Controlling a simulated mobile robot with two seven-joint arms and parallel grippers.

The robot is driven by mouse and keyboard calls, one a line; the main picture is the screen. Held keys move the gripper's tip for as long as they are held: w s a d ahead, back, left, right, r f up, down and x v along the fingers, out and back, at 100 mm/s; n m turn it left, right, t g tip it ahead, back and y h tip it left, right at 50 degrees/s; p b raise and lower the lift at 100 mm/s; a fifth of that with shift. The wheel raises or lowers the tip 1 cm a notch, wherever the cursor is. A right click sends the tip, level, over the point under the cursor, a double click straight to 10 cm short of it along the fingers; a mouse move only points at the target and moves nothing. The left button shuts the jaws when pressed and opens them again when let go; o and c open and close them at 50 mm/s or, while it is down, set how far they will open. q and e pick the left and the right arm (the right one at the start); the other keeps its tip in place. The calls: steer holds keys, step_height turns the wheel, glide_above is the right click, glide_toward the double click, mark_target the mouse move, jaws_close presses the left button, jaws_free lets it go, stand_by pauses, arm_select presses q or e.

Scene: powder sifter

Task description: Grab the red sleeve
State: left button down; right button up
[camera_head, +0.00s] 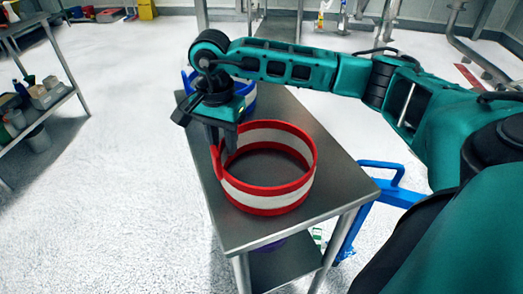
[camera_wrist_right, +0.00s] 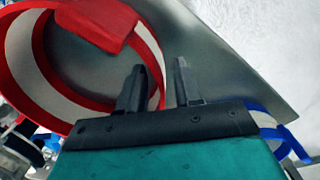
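The red sleeve (camera_head: 268,201) is a wide open ring with red rims and a white band, standing on the metal table (camera_head: 240,232). My right gripper (camera_head: 223,148) is at the sleeve's far left wall, pointing down. In the right wrist view the two fingers (camera_wrist_right: 157,78) are apart, and part of the red sleeve's wall (camera_wrist_right: 25,72) shows between them. The fingers look open around the wall; I cannot tell whether they touch it. My left gripper is not in view.
A blue sleeve (camera_head: 250,98) stands on the table behind my right gripper, partly hidden. A blue handle or frame (camera_head: 383,168) is at the table's right side. A shelf with containers (camera_head: 45,95) is at the left. White floor lies between.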

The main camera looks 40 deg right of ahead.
steer(key=shift+f, duration=1.5)
steer(key=shift+c, duration=0.3)
jaws_close()
